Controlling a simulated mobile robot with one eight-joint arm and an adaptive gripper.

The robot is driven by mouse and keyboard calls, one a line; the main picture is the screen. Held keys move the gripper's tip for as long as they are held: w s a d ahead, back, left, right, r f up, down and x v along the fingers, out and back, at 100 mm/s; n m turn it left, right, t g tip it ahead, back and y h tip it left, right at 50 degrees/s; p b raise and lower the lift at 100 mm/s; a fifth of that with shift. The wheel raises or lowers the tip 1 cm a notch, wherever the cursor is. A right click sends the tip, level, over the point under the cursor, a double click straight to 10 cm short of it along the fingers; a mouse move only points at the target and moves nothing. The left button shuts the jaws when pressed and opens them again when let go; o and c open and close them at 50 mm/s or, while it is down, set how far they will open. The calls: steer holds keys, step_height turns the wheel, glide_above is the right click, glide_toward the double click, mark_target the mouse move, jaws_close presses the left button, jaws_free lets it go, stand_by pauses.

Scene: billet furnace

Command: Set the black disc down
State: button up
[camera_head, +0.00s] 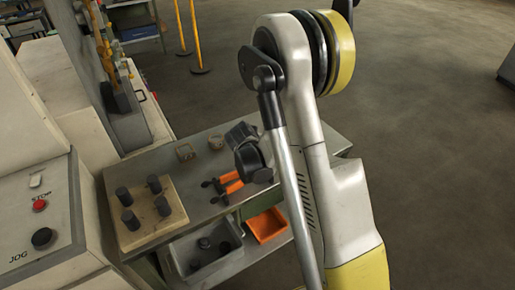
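My gripper (216,191) is over the grey worktable (205,158), with two orange fingers ending in black tips that point left. The fingertips are apart, with a narrow gap between them, and I see no disc in that gap. A grey bin (178,262) below the table's front edge holds small dark round pieces (205,243); I cannot tell whether one of them is the black disc. A wooden block (146,232) with several upright black pegs stands on the table to the left of my gripper.
An orange tray (266,225) is beside the grey bin, partly behind my arm. A control panel (40,225) stands at left.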

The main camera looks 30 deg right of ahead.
steer(key=shift+d, duration=0.1)
steer(key=c, duration=1.5)
steer(key=shift+c, duration=0.2)
